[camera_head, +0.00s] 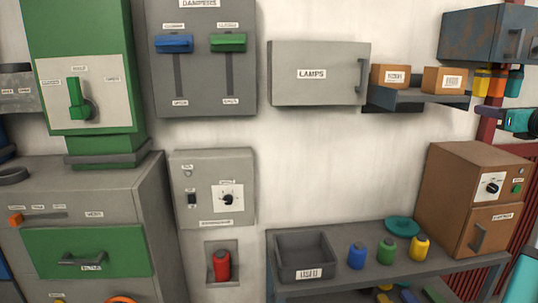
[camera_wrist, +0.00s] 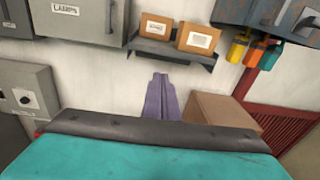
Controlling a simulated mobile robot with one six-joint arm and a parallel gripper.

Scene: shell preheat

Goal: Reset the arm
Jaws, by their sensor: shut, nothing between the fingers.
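My gripper (camera_wrist: 160,78) shows in the wrist view as two purple fingers close together, shut and empty. It points toward the pale wall. In that picture it lies below the shelf (camera_wrist: 172,53) with two boxes and just left of the top of the brown cabinet (camera_wrist: 222,112). I see no contact between the fingers and anything.
In the head view, a workbench (camera_head: 345,283) holds a grey bin (camera_head: 303,268), blue, green and yellow containers, a teal dish (camera_head: 402,226) and the brown cabinet (camera_head: 465,165). The lamps cabinet (camera_head: 318,88) and dampers panel (camera_head: 205,98) hang on the wall. Bare wall lies between.

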